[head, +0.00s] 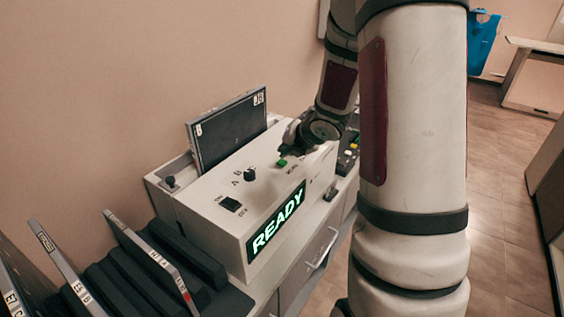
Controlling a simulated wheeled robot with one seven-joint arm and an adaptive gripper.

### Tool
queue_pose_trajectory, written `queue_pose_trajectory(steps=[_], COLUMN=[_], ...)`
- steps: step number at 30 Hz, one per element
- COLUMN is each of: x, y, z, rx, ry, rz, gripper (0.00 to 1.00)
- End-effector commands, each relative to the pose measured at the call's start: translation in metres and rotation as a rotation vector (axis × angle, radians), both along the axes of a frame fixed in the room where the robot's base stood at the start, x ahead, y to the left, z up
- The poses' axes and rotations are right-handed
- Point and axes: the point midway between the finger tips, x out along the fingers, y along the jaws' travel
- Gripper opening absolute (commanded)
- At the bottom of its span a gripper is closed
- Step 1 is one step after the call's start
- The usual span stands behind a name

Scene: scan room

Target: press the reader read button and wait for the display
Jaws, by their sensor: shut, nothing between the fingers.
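The reader (220,215) is a pale box on a counter against the wall. Its front display (277,230) is lit and reads "READY" in green letters. The green read button (283,162) is on the top panel near the right end. My gripper (286,152) is shut and empty, with its dark tips right at the green button; I cannot tell whether they touch it. A black knob (250,174) and a dark switch (230,204) are also on top.
A dark slotted rack (150,262) with several upright plates (152,262) stands at the lower left. A small dark device with colored buttons (349,150) is behind my arm. The wooden floor (500,170) at right is open.

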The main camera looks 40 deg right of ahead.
Motion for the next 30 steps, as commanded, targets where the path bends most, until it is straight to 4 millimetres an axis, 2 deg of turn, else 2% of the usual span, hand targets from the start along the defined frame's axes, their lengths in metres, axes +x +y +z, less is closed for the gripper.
queue_pose_trajectory(steps=[12, 30], x=[0.001, 0.000], y=[0.000, 0.000], z=[-0.008, -0.010], rx=[0.000, 0.000], ry=[0.000, 0.000], rz=[0.000, 0.000], gripper=[0.00, 0.00])
